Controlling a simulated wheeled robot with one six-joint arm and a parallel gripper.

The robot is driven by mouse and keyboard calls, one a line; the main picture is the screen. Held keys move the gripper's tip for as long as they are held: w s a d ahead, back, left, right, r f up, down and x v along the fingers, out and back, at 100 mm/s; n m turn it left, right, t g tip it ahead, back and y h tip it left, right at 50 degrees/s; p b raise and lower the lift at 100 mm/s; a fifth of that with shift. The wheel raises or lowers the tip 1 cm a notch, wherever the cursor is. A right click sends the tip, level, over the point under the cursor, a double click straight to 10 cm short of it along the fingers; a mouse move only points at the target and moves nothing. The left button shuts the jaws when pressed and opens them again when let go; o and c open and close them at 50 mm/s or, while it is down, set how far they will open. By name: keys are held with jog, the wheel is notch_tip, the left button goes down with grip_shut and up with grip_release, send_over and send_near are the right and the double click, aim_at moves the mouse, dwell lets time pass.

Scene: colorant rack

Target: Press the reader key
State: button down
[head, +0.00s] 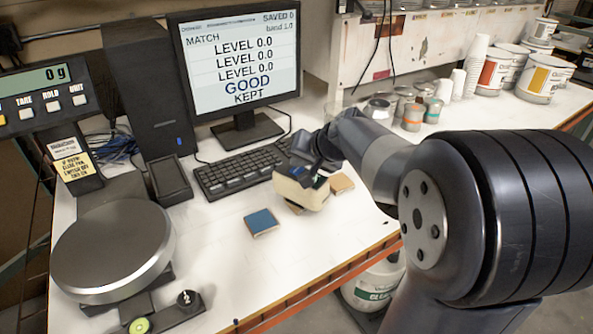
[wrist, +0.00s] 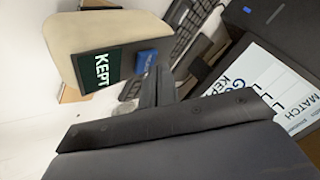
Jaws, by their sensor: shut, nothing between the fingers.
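The reader is a cream, rounded device (head: 302,192) on the bench in front of the keyboard. It also fills the upper left of the wrist view (wrist: 85,38), where its dark green screen (wrist: 98,67) reads KEPT. Its blue key (wrist: 148,57) sits beside the screen, with small lettering too blurred to read. My gripper (wrist: 160,76) is shut and empty, its fingertips just below the key in the wrist view. I cannot tell whether they touch it.
The monitor (head: 240,60) reads GOOD and KEPT, with SAVED 0. The keyboard (head: 240,172) lies behind the reader. A blue tile (head: 262,222) lies left of it and a tan tile (head: 341,183) right. A round scale plate (head: 112,250) is at left; cans and cups stand behind.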

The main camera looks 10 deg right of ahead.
aim_at(299, 172)
jog(key=shift+f+b, duration=0.4)
jog(key=shift+b, duration=0.05)
dwell(0.5)
jog(key=shift+r, duration=0.15)
jog(key=shift+r+p, duration=0.55)
jog(key=shift+r, duration=0.15)
notch_tip(299, 172, up, 5)
jog(key=p, duration=0.3)
jog(key=shift+p, duration=0.4)
jog(key=shift+s+f, duration=0.1)
dwell(0.5)
